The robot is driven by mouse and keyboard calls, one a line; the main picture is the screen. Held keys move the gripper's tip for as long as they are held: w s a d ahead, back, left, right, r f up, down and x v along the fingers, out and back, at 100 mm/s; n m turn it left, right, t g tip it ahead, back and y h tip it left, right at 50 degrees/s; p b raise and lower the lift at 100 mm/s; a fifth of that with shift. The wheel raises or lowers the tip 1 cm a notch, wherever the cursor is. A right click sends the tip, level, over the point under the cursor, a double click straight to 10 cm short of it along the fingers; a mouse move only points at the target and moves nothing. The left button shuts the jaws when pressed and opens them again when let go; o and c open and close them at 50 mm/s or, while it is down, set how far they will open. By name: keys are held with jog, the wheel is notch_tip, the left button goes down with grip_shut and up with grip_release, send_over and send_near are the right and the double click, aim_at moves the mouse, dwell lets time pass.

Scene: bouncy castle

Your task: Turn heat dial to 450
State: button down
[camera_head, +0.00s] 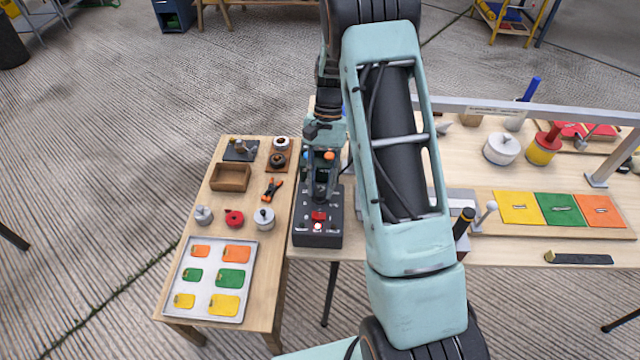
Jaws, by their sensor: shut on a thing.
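A dark control box (317,236) with a red switch (319,216) and small buttons on its near part sits at the left end of the main table. My gripper (321,192) points down over the far part of this box. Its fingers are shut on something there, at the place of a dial. The heat dial itself and its number marks are hidden behind the fingers or too small to read, so the setting cannot be told.
A smaller wooden table stands at the left, with a white tray (214,278) of coloured tags, a wooden box (230,177), an orange-black clamp (272,189) and several knobbed weights. Coloured mats (560,209) and cylinders are at the right. My arm covers the middle.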

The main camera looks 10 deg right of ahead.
jog(key=shift+s+m+y, duration=0.1)
jog(key=shift+m+y, duration=0.3)
jog(key=shift+m, duration=0.8)
jog(key=shift+d+t, duration=0.1)
jog(key=shift+t, duration=0.2)
jog(key=c, duration=1.6)
grip_release()
jog(key=v, duration=1.2)
jog(key=shift+r, duration=0.1)
